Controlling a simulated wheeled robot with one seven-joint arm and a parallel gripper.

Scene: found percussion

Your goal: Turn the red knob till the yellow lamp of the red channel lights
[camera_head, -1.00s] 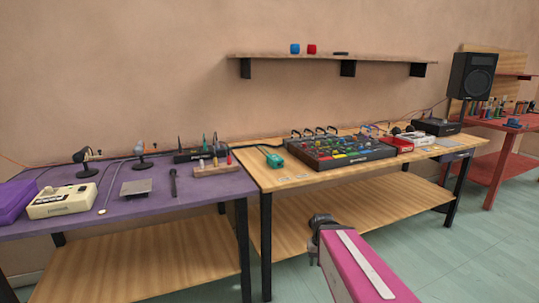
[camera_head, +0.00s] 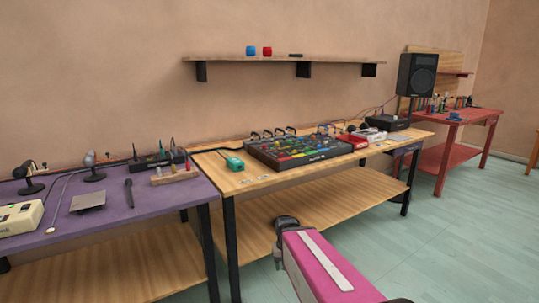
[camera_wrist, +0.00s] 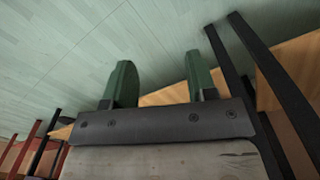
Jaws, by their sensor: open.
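A dark mixer-like console (camera_head: 300,148) with colored rows of knobs stands on the wooden table in the head view. A red patch shows among its colors, but the red knob and the yellow lamp are too small to tell apart. My gripper (camera_head: 283,232) is in front of the table, below its top and well apart from the console. In the wrist view my gripper (camera_wrist: 160,85) shows two green fingers spread apart with nothing between them. The wrist view faces the floor and table legs; the console is not in it.
The wooden table (camera_head: 240,182) has a lower shelf and dark legs. A purple table (camera_head: 130,218) adjoins at left. Open floor (camera_head: 430,230) lies at right.

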